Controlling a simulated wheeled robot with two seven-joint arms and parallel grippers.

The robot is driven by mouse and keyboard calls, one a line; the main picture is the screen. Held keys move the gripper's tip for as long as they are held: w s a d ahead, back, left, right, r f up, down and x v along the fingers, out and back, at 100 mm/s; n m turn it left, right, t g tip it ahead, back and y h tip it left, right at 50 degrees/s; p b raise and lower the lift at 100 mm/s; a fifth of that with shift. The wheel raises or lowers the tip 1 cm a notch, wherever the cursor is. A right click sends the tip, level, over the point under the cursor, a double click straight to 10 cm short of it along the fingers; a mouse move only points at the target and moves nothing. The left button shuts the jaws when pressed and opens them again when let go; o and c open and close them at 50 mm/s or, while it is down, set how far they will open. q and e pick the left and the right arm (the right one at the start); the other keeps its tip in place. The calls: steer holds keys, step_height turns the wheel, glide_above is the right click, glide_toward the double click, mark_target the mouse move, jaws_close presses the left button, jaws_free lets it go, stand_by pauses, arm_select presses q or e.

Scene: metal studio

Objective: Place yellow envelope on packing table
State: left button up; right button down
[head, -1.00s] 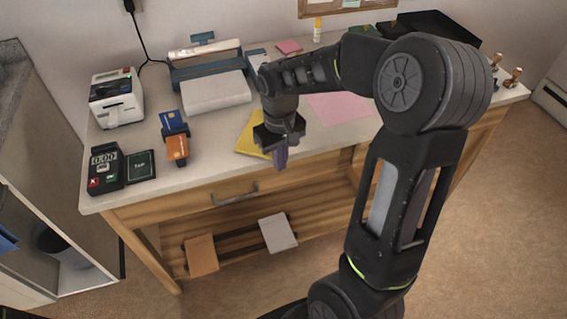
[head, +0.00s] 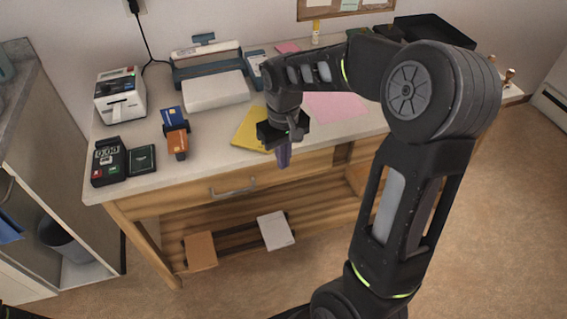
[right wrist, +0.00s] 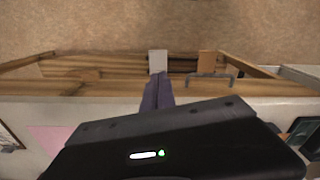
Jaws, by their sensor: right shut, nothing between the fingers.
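The yellow envelope (head: 249,130) lies flat on the packing table (head: 212,150), near its front edge. My right gripper (head: 284,158) hangs over the table's front edge, just right of the envelope, and hides part of its right side. Its fingers are shut and empty, pointing down; they also show in the right wrist view (right wrist: 157,92) against the table front. The envelope cannot be made out in the right wrist view. My left gripper is not in view.
A printer (head: 120,95), a card stand (head: 177,135) and a card terminal (head: 108,162) stand on the table's left part. A pink sheet (head: 335,107) lies right of the envelope. A drawer handle (head: 232,190) sticks out in front. Boxes (head: 275,230) rest on the lower shelf.

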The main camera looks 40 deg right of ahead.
step_height(320, 180, up, 8)
steer(key=shift+f, duration=0.25)
